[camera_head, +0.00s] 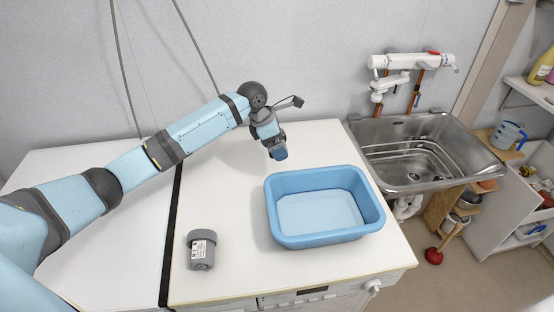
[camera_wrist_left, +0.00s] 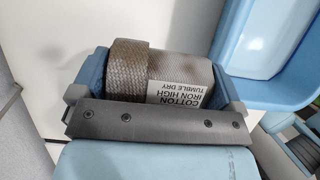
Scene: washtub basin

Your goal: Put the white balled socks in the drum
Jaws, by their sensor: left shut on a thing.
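My left gripper (camera_head: 278,150) is above the white top, just behind and left of the blue basin. In the left wrist view its blue fingers (camera_wrist_left: 160,82) are shut on a grey-brown rolled cloth bundle (camera_wrist_left: 128,66) with a ribbed cuff and a white care label. That bundle is hidden in the head view. Another grey balled bundle (camera_head: 203,248) with a white label lies on the top, front left of the basin. I see no clearly white socks. The drum is not in view.
The blue basin (camera_head: 372,207) looks empty and stands on the white worktop (camera_head: 232,215). Below its front edge are a machine panel and knob (camera_head: 372,286). A steel sink (camera_head: 440,122) is at the right, with a shelf beyond. The worktop's left part is mostly clear.

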